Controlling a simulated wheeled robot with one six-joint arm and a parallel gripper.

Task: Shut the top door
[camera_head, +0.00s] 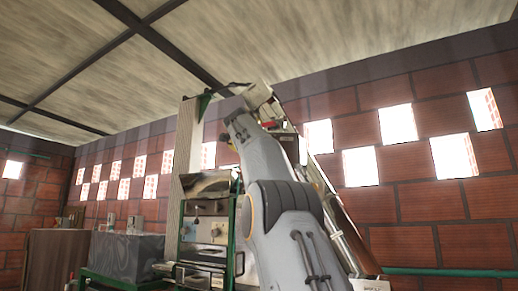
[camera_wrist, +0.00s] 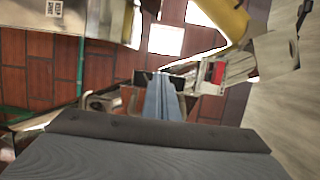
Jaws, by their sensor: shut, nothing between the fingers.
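The tall pulper elevator (camera_head: 188,150) stands at the centre, partly hidden behind my raised arm. At its top, beside the end of my arm, is a tilted pale panel (camera_head: 258,95), which may be the top door; I cannot tell for sure, nor whether it is open. In the wrist view, my gripper (camera_wrist: 161,90) shows as two blue-grey fingers close together and empty. A pale flat plate (camera_wrist: 276,52) lies to their right, apart from them. I cannot tell whether any part touches the fingers. In the head view the fingertips are not clear.
A yellow part (camera_wrist: 222,18) shows above and right of my fingers. A sloping chute (camera_head: 338,215) runs down behind my arm. A green-framed machine (camera_head: 208,228) and a grey box (camera_head: 125,255) stand left. The brick wall (camera_head: 425,120) is behind.

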